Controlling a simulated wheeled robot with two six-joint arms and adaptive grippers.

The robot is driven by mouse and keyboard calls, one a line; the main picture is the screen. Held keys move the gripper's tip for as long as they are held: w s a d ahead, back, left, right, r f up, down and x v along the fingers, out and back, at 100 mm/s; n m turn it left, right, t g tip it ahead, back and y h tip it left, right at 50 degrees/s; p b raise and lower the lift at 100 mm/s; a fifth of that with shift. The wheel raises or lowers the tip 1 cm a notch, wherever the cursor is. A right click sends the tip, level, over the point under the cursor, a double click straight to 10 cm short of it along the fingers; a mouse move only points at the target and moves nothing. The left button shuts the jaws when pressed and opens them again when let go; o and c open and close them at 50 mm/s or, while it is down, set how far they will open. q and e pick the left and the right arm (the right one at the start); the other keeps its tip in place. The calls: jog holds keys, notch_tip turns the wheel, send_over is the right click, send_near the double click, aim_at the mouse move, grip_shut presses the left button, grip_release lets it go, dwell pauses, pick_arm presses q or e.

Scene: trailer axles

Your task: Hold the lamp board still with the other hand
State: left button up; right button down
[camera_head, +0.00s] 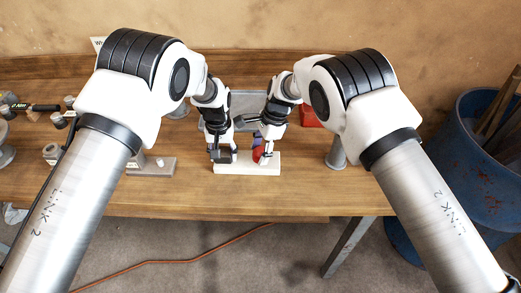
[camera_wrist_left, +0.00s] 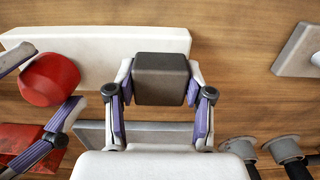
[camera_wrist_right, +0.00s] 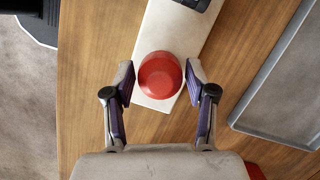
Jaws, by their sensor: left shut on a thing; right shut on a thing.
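The lamp board (camera_head: 247,169) is a pale flat plate near the front edge of the wooden table. It also shows in the left wrist view (camera_wrist_left: 110,45) and the right wrist view (camera_wrist_right: 185,35). A round red lamp (camera_wrist_right: 160,75) stands at its right end, and my right gripper (camera_wrist_right: 160,72) is shut on it, one finger on each side. A dark block (camera_wrist_left: 161,78) is at the board's left part, and my left gripper (camera_wrist_left: 160,75) is shut on it. Whether the block touches the board is hidden in the head view.
A grey tray (camera_wrist_right: 290,85) lies behind the board. A red bin (camera_head: 312,113) and a grey post (camera_head: 336,155) stand to the right. A blue barrel (camera_head: 485,160) stands beside the table.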

aim_at(259, 152)
pick_arm(q)
jog(key=shift+f, duration=0.1)
pick_arm(e)
jog(key=n+g+h, duration=0.1)
jog(key=n, duration=0.4)
jog(key=shift+f+n, duration=0.1)
jog(key=shift+n, duration=0.2)
jog(key=n, duration=0.3)
jog(key=shift+a+g+h, duration=0.1)
jog(key=shift+g+h, duration=0.2)
jog(key=shift+g, duration=0.1)
jog(key=n+h, duration=0.1)
jog(key=n, duration=0.2)
jog(key=shift+r, duration=2.65)
pick_arm(q)
jog(key=o, duration=1.5)
jog(key=shift+o, duration=0.2)
jog(key=shift+w, duration=0.1)
pick_arm(e)
jog(key=shift+f, duration=0.1)
